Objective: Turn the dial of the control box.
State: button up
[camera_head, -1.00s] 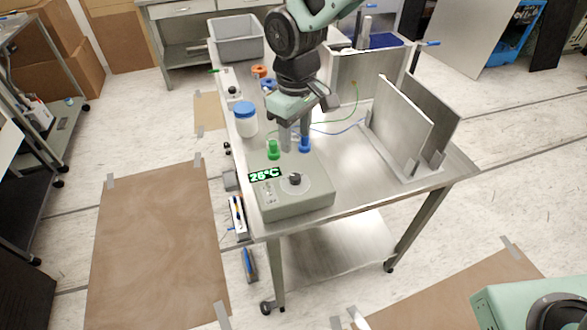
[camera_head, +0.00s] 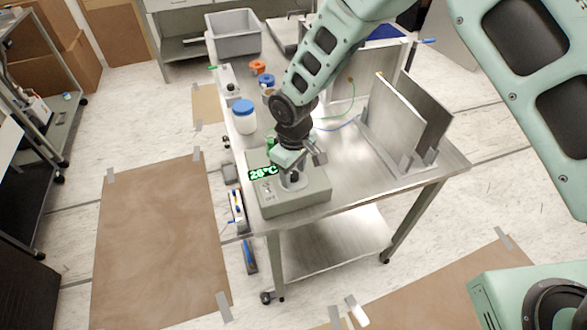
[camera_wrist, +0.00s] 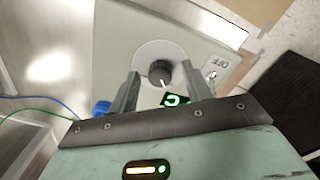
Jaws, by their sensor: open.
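The control box (camera_head: 300,203) is a grey-green box at the near end of the metal table, with a green display (camera_head: 263,172) that reads about 26°C. In the wrist view its dark dial (camera_wrist: 160,72) with a white pointer line sits on a pale round plate. My gripper (camera_head: 295,182) is over the box top in the head view, and my arm hides the dial there. In the wrist view my gripper (camera_wrist: 158,90) is open, with one finger on each side of the dial. I cannot tell whether either finger touches it. An OFF switch (camera_wrist: 211,75) lies right of the dial.
A blue-lidded white jar (camera_head: 244,117) stands behind the box on the left. Upright metal panels (camera_head: 405,120) stand on the table's right side. A grey bin (camera_head: 233,35) is at the far end. Blue and green cables cross the table. The table's front right area is clear.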

jog(key=c, duration=1)
jog(key=shift+m+b, duration=0.35)
jog(key=shift+m, duration=0.05)
jog(key=m+b, duration=0.2)
jog(key=m, duration=0.1)
jog(key=shift+f, duration=0.1)
jog(key=m+b, duration=0.2)
jog(key=m, duration=0.7)
jog(key=shift+r+m, duration=0.2)
jog(key=shift+m, duration=0.2)
jog(key=m, duration=0.4)
jog(key=shift+p, duration=0.3)
jog(key=shift+w+m, duration=0.1)
jog(key=shift+m, duration=0.2)
